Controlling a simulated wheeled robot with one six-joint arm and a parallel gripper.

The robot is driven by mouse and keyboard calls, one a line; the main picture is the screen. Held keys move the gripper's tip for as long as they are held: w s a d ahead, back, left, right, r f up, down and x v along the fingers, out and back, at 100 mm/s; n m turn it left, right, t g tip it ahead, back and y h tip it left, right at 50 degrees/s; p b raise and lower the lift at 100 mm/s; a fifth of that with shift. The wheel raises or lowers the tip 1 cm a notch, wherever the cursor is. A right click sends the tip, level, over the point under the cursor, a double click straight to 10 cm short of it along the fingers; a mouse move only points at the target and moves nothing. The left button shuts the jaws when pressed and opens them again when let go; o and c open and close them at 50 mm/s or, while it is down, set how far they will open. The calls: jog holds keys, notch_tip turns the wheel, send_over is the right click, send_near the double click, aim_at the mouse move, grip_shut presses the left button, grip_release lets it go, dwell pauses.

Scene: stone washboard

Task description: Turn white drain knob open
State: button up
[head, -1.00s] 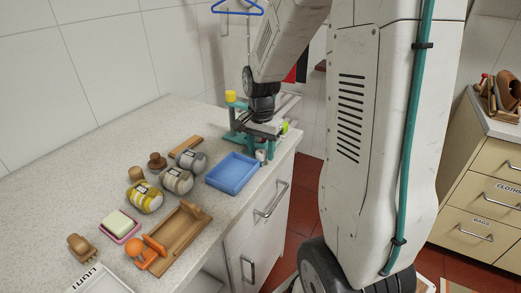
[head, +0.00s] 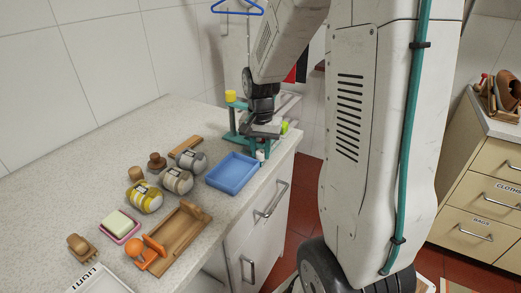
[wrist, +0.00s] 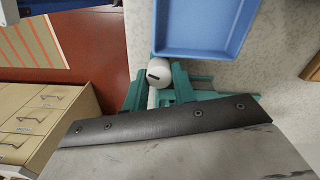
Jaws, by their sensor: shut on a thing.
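The white drain knob (wrist: 160,72) is round with a dark mark on its face. It sits between the teal fingers of my gripper (wrist: 156,88) in the wrist view, just below the edge of the blue tray. My gripper is shut on the knob. In the head view my gripper (head: 261,146) is at the counter's front edge, right of the blue tray, and the knob (head: 261,155) shows as a small white spot below it. The fingers hide part of the knob, and its turn angle is hard to tell.
The blue tray (head: 233,172) lies close beside my gripper. A teal post with a yellow top (head: 230,97) stands behind it, and a green item (head: 284,127) is to the right.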

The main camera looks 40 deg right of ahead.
aim_at(261, 151)
jog(key=o, duration=1)
jog(key=shift+r, duration=0.15)
notch_tip(261, 151, up, 8)
jog(key=shift+f, duration=0.2)
